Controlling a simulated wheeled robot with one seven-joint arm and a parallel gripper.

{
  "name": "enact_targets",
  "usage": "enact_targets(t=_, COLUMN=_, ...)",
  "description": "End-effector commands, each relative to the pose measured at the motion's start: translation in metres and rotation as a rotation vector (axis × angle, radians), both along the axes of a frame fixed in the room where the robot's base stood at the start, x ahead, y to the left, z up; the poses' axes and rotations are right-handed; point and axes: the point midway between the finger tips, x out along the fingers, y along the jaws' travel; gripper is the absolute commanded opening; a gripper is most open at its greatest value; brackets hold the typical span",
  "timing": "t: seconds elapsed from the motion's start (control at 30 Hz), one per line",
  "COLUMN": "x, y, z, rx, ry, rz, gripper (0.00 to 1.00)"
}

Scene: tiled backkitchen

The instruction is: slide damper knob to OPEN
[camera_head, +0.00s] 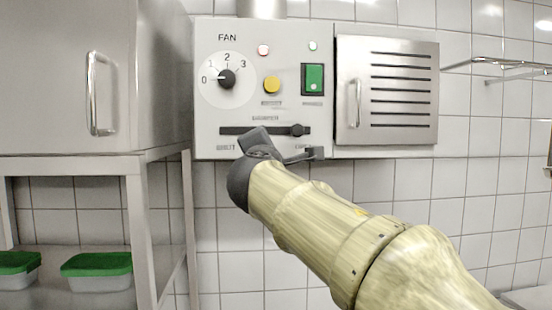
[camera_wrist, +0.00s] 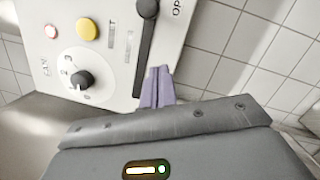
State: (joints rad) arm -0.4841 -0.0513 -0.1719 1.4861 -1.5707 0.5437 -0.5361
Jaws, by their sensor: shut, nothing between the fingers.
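The damper slider is a dark horizontal slot (camera_head: 250,131) low on the grey control panel. Its round dark knob (camera_head: 297,130) sits near the right end of the slot. In the wrist view the picture is turned: the knob (camera_wrist: 148,8) is at the top edge, close to lettering that starts "OP". My gripper (camera_wrist: 160,72) has its purple fingers together and empty, by the lower end of the slot, apart from the knob. In the head view my dark gripper body is below and left of the knob; its fingertips are hard to make out. Contact with the panel cannot be told.
Above the slot are a fan dial (camera_head: 227,78), a yellow button (camera_head: 272,85) and a green switch (camera_head: 313,79). A louvred door (camera_head: 388,92) with a handle is to the right. A steel cabinet (camera_head: 75,75) stands at left. Tiled wall lies below the panel.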

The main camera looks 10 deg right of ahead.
Motion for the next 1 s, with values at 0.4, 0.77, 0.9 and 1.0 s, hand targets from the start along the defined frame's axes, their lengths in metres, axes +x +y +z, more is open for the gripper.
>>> enact_targets(t=0.4, x=-0.046, y=0.005, z=-0.006, rx=0.0, ry=0.001, rz=-0.012, gripper=0.0)
enact_targets(t=0.77, x=-0.042, y=0.006, z=-0.017, rx=0.02, ry=0.024, rz=-0.008, gripper=0.0)
enact_targets(t=0.9, x=-0.029, y=0.004, z=-0.066, rx=0.117, ry=0.123, rz=-0.002, gripper=0.0)
enact_targets(t=1.0, x=-0.021, y=-0.001, z=-0.122, rx=0.243, ry=0.232, rz=-0.011, gripper=0.0)
